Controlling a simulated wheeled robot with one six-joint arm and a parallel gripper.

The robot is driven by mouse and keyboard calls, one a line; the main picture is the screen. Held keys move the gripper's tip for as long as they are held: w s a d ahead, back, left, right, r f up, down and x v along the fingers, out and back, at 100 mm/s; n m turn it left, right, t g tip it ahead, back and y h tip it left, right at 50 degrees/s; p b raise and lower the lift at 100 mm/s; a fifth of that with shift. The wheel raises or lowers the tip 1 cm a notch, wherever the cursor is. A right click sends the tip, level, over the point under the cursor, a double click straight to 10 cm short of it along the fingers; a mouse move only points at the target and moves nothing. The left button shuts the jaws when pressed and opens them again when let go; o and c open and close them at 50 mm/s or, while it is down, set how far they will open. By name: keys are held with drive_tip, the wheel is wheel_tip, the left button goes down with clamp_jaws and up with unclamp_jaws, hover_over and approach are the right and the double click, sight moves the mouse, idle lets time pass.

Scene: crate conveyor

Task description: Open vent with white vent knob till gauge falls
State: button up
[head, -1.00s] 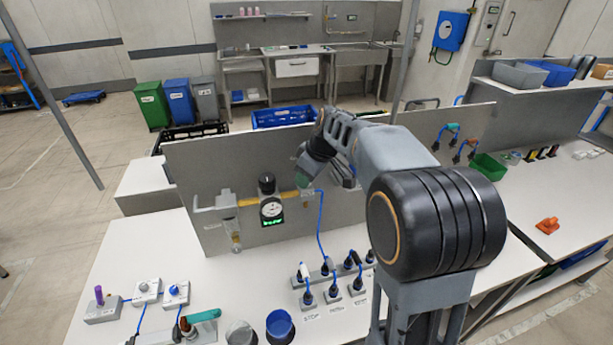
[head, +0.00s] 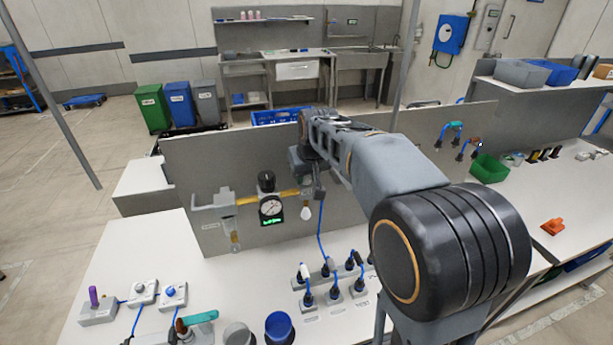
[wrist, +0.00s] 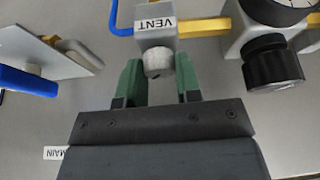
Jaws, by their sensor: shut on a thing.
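The white vent knob (wrist: 157,62) sits on a grey block labelled VENT (wrist: 155,20) in the wrist view. My gripper (wrist: 158,72) has its green fingers on either side of this knob and is shut on it. In the head view my gripper is at the panel, right of the gauge, and my wrist partly hides the knob. The round gauge (head: 271,207) has a white dial with a green readout below it; the needle is too small to read. Only the dial's edge shows in the wrist view (wrist: 292,5).
A black knob (wrist: 272,62) is close right of my gripper. A plate with a blue-tipped lever (wrist: 28,80) is at the left. Below the panel, several plugs stand in sockets (head: 330,275), with a blue hose running up. A blue cup (head: 279,325) stands in front.

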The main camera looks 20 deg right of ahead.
drive_tip(key=m+h+b, duration=0.1)
drive_tip(key=m+h, duration=0.1)
drive_tip(key=m, duration=0.3)
drive_tip(key=shift+a+m, duration=0.15)
drive_tip(key=shift+m, duration=0.15)
drive_tip(key=shift+m+g+h+b, duration=0.35)
drive_tip(key=shift+m+g+h, duration=0.35)
drive_tip(key=shift+m, duration=1.4)
drive_tip(key=o, duration=0.9)
drive_tip(key=v, duration=1.4)
drive_tip(key=shift+w+a+f, duration=0.1)
drive_tip(key=shift+a, duration=0.05)
